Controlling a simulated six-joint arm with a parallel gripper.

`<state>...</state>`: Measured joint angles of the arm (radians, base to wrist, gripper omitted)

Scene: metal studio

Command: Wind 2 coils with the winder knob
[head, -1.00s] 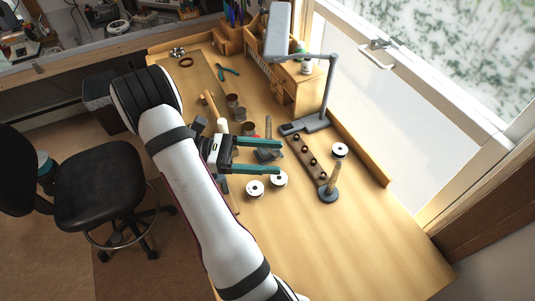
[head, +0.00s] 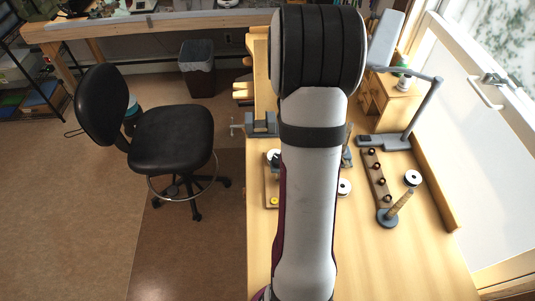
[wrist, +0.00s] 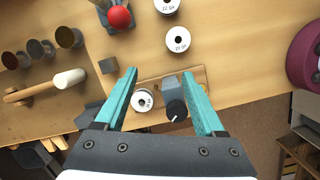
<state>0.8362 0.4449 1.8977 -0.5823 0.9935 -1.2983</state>
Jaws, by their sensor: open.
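The winder stands on a small wooden board (wrist: 198,75) in the wrist view. It has a grey block (wrist: 172,88) and a dark round knob (wrist: 176,111) with a white mark. A white spool (wrist: 143,101) sits left of the block. My gripper (wrist: 160,73) is open, with its teal fingers spread on either side of the spool and knob. It holds nothing; I cannot tell how high it is above the board. In the head view my arm hides the gripper and most of the winder; part of the board (head: 271,192) shows at the arm's left.
Two spools, one marked 22 ga (wrist: 178,40), lie beyond the board. A red ball on a grey stand (wrist: 119,17), a mallet (wrist: 45,86) and several metal cups (wrist: 40,48) are nearby. A lamp (head: 386,141) and a peg strip (head: 377,180) stand at right.

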